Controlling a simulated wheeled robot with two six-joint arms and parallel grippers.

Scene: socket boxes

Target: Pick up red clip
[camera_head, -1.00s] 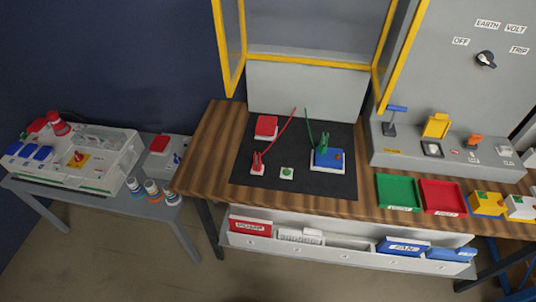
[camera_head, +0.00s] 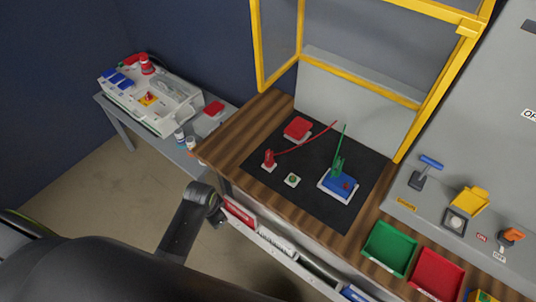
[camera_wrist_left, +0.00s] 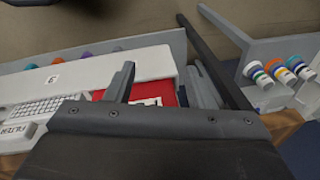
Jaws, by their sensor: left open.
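The red clip (camera_head: 268,159) stands on a small white base on the black mat (camera_head: 322,205), near its left edge, with a red wire running up and right from it. A green clip (camera_head: 338,163) with a green wire stands on a blue block (camera_head: 341,183) to its right. My left gripper (camera_wrist_left: 166,84) is open in the left wrist view, above the white drawer under the table, with a red box (camera_wrist_left: 150,95) seen beyond the fingers. In the head view my left arm is in front of the table, below and apart from the red clip. The right gripper is not seen.
A red block (camera_head: 297,128) and a small white piece with a green top (camera_head: 292,180) are on the mat. A yellow frame (camera_head: 350,80) rises behind it. Green (camera_head: 388,249) and red (camera_head: 437,274) trays lie at the right. A side table carries a white case (camera_head: 150,95).

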